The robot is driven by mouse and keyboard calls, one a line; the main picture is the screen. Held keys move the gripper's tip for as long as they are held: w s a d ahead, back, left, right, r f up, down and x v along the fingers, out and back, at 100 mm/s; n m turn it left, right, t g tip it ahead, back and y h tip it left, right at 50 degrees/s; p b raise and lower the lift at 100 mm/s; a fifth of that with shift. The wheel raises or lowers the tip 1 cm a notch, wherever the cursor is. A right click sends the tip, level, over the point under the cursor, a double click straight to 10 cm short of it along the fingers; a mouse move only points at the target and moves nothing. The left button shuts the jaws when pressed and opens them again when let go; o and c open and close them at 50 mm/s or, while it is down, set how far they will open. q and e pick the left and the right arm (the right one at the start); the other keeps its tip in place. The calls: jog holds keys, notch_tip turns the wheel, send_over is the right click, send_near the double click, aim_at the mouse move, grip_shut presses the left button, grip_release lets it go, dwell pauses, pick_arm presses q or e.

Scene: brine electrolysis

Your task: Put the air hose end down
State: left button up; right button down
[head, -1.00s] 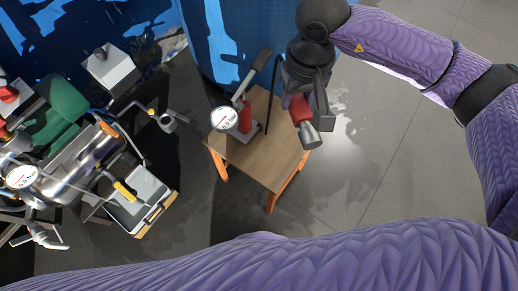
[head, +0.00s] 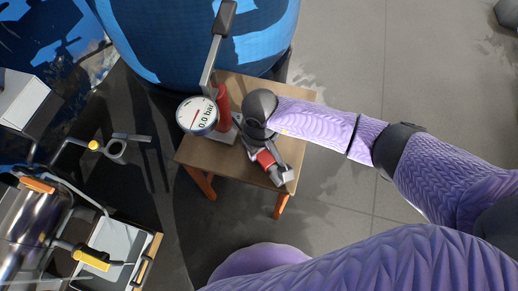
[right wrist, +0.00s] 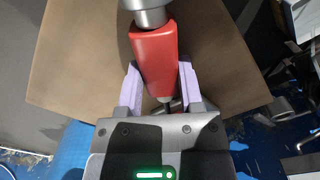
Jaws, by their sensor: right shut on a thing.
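The air hose end is a red grip with a grey metal tip (head: 265,160). It also shows in the right wrist view (right wrist: 154,50), between two purple fingers. My right gripper (head: 259,153) is shut on it, over the small wooden table (head: 196,157). The metal tip points toward the table's front right edge. Whether the hose end touches the tabletop cannot be told. The hose itself is mostly hidden by my gripper and wrist. My left gripper is not in view.
A red hand pump (head: 223,100) with a raised lever and a round gauge (head: 198,115) reading 0.0 bar stands on the table, just left of my gripper. A blue barrel (head: 205,40) is behind. Metal apparatus (head: 35,215) stands at the left. The table's front left is bare.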

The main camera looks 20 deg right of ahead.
jog(key=shift+f, duration=0.25)
jog(key=shift+c, duration=1.2)
grip_release()
jog(key=shift+r, duration=0.1)
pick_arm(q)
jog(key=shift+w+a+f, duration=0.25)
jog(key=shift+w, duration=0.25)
pick_arm(e)
jog(key=shift+r+p, duration=0.35)
jog(key=shift+r, duration=0.05)
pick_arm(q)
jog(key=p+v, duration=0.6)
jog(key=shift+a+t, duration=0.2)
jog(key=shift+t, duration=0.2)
pick_arm(e)
notch_tip(320, 180, up, 12)
jog(key=shift+f, duration=0.2)
